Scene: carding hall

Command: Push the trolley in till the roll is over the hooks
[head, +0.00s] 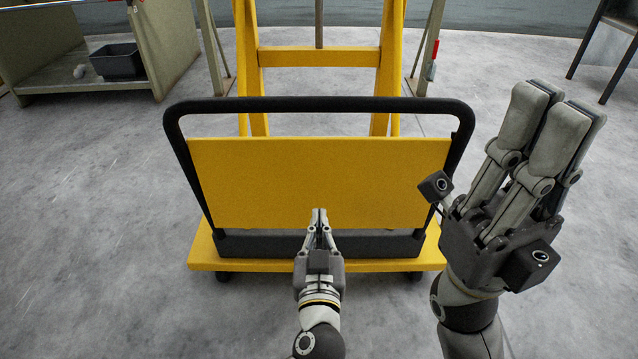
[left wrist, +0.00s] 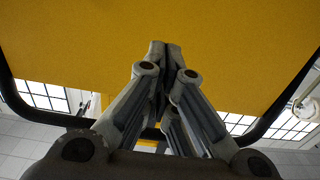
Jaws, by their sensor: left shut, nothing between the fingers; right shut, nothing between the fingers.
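The trolley (head: 320,180) stands in front of me. It has a yellow upright panel, a black tube handle frame (head: 310,104) and a low yellow deck on castors. Yellow uprights rise behind it. My left gripper (head: 319,212) is shut and empty, with its fingertips at the lower middle of the panel. In the left wrist view the shut fingertips (left wrist: 165,48) lie in front of the panel (left wrist: 235,50); I cannot tell whether they touch it. My right gripper (head: 562,100) is shut and empty, raised to the right of the trolley. The roll and the hooks cannot be made out.
A grey-beige bench (head: 100,60) with a black bin (head: 118,62) stands at the back left. Grey legs with a red part (head: 432,71) stand behind the trolley. A dark-legged stand (head: 610,45) is at the far right. The floor on both sides is clear.

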